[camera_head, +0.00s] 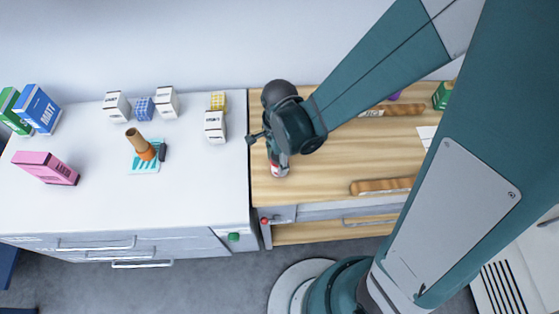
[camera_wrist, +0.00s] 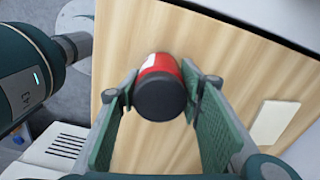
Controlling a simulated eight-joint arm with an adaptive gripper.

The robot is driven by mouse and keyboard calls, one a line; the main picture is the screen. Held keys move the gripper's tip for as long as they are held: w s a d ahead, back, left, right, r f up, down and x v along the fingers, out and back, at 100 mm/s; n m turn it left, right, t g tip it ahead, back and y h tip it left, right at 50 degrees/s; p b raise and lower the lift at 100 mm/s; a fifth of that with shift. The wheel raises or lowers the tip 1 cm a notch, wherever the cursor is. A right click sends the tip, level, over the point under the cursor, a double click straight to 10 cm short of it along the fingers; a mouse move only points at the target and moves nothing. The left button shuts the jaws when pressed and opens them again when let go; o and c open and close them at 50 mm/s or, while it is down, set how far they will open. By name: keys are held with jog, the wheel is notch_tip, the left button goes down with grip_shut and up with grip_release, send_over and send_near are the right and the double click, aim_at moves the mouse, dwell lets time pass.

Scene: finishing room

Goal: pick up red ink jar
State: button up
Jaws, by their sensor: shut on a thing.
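The red ink jar (camera_wrist: 159,64) has a red body, a pale label patch and a black lid that faces the wrist camera. My gripper (camera_wrist: 160,88) has one finger on each side of the jar and is shut on it. In the head view the jar (camera_head: 279,170) shows at the left part of the wooden worktop, below my gripper (camera_head: 279,160). The arm partly covers it there. I cannot tell whether the jar still touches the wood.
The white counter (camera_head: 60,205) on the left carries small boxes, a pink box (camera_head: 46,168) and a brown tool (camera_head: 140,144) on a teal striped card. A wooden strip (camera_head: 382,186) lies right of the jar. Bare wood (camera_head: 330,165) lies between them.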

jog(key=shift+r+p, duration=1.05)
jog(key=shift+r, duration=3.9)
